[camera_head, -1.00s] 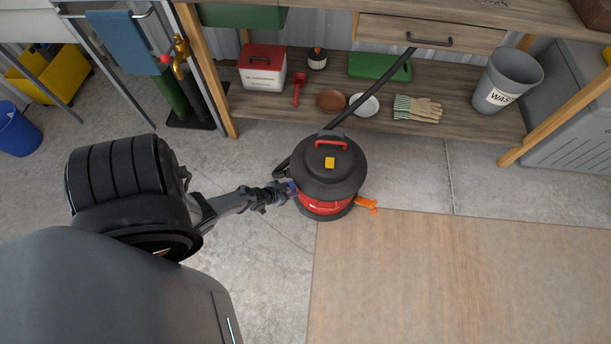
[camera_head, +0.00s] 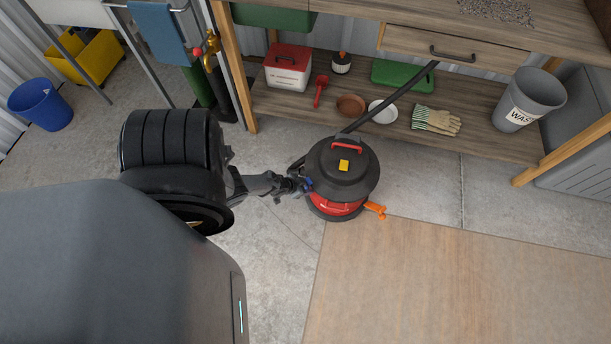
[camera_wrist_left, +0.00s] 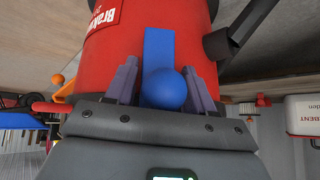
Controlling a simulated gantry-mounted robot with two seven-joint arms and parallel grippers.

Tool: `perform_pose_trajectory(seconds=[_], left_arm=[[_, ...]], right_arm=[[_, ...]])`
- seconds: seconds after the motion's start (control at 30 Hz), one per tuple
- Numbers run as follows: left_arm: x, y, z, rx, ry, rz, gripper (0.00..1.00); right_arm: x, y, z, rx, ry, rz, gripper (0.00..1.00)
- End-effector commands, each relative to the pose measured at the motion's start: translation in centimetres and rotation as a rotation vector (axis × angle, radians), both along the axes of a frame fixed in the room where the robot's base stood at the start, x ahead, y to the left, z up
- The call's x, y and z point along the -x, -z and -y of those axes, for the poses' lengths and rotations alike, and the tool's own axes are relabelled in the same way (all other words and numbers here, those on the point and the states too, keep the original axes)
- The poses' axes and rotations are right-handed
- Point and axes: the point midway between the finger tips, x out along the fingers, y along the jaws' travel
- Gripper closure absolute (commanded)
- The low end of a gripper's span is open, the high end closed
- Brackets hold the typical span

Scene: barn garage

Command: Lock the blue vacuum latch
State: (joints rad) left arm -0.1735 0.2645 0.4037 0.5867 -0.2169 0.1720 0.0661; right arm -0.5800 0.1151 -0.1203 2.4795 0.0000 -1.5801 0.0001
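The vacuum (camera_head: 334,207), a red drum with a black lid, stands upright on the floor in the head view. Its blue latch (camera_wrist_left: 158,50) is a flat upright bar with a round knob (camera_wrist_left: 163,89) in the wrist view. In the head view only a bit of the blue latch (camera_head: 308,185) shows on the drum's left side. My left gripper (camera_wrist_left: 160,82) is open, with one finger on each side of the knob. The fingers are close to it; firm contact cannot be told. My right gripper is not in view.
An orange part (camera_head: 375,209) sticks out from the vacuum's right side. A black hose (camera_head: 395,98) rises toward the workbench (camera_head: 470,150). A wooden board (camera_head: 460,280) lies on the floor at right. Bare concrete (camera_head: 275,250) shows below my left arm.

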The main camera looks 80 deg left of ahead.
Motion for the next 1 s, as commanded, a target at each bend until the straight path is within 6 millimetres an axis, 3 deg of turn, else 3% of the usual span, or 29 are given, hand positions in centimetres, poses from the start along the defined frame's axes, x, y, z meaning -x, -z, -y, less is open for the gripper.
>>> perform_pose_trajectory(seconds=[0.47, 1.0], left_arm=[[0.5, -1.0, 0.3, 0.003, -0.001, 0.003, 0.44], [5.1, -7.3, 2.2, 0.001, -0.001, 0.003, 0.44]], right_arm=[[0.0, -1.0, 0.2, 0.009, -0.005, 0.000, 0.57], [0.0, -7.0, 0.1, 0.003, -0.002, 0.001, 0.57]])
